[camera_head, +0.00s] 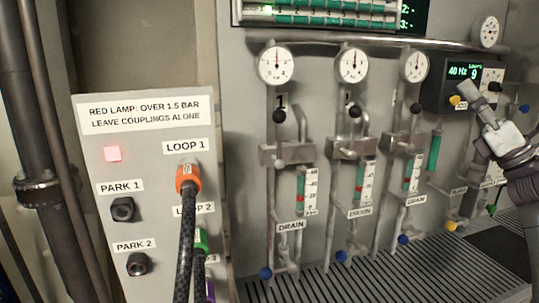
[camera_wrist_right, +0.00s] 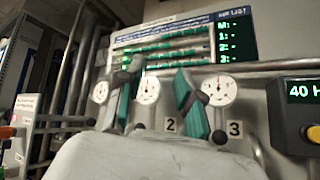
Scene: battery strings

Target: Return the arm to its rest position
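My right gripper (camera_head: 479,92) is at the right edge of the head view, in front of the panel, near the black display box. In the right wrist view its two fingers (camera_wrist_right: 158,92) stand apart with nothing between them, so it is open and empty. My right arm (camera_head: 525,170) reaches in from the right edge. My left gripper is in neither view.
A coupling panel (camera_head: 80,122) on the left has a lit red lamp (camera_head: 112,154) and an orange coupling (camera_head: 187,178) with a hose at LOOP 1. Gauges (camera_head: 276,65), pipes and valves line the wall. A display box (camera_head: 450,80) is close to my gripper. A slotted grate (camera_head: 370,275) lies below.

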